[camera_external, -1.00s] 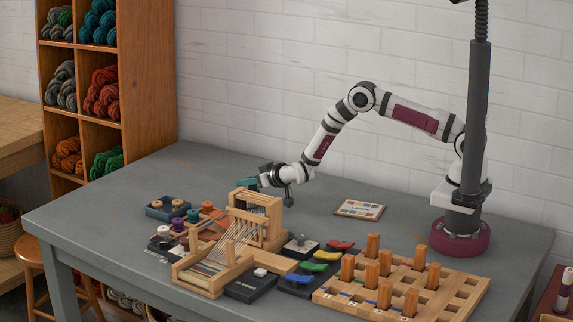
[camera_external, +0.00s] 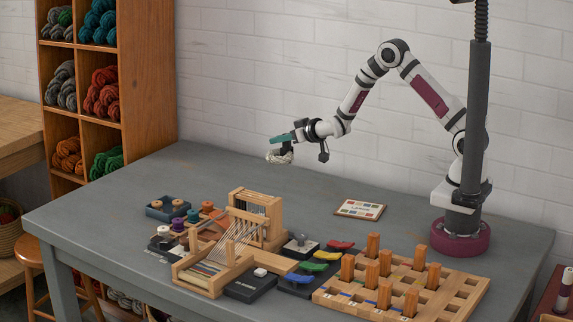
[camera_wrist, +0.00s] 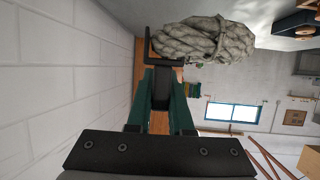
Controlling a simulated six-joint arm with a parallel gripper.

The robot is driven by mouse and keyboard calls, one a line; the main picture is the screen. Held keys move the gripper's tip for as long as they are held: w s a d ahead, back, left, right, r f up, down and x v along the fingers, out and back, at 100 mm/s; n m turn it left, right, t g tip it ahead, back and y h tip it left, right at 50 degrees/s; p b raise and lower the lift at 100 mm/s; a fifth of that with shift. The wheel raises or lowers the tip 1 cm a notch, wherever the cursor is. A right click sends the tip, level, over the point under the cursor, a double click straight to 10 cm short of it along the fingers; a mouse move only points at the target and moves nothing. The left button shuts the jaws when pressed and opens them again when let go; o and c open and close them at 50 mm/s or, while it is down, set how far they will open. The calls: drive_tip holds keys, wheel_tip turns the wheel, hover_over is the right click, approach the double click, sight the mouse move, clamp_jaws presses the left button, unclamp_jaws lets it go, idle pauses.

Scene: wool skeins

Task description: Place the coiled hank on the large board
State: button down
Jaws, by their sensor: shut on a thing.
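The coiled hank (camera_external: 279,157) is a pale grey twisted bundle. My gripper (camera_external: 283,143), with green fingers, is shut on it and holds it in the air well above the table, behind the loom. In the wrist view the hank (camera_wrist: 205,40) hangs at the top, beyond the green fingers of my gripper (camera_wrist: 163,75). A large wooden board (camera_external: 455,297) with square holes lies at the front right of the table. Several upright orange-brown pegs stand in it. The hank is apart from the board, up and to its left.
A wooden loom (camera_external: 232,265) with a tall frame stands below my gripper. Coloured shuttles (camera_external: 320,256) lie on a dark tray between loom and board. Spools (camera_external: 178,224) stand left of the loom. A small framed card (camera_external: 359,209) lies behind. The table's back is mostly clear.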

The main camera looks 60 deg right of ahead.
drive_tip(key=shift+s+d+r, duration=0.1)
drive_tip(key=shift+s+d, duration=0.05)
drive_tip(key=shift+d, duration=0.15)
drive_tip(key=s+d+n+y, duration=0.1)
drive_tip(key=s+d+y, duration=0.1)
drive_tip(key=d, duration=0.1)
drive_tip(key=n+g+y, duration=0.4)
drive_tip(key=n+y, duration=0.5)
hover_over(348, 204)
wheel_tip(348, 204, down, 10)
drive_tip(key=shift+f, duration=0.15)
drive_tip(key=shift+f, duration=0.2)
drive_tip(key=c, duration=0.8)
unclamp_jaws()
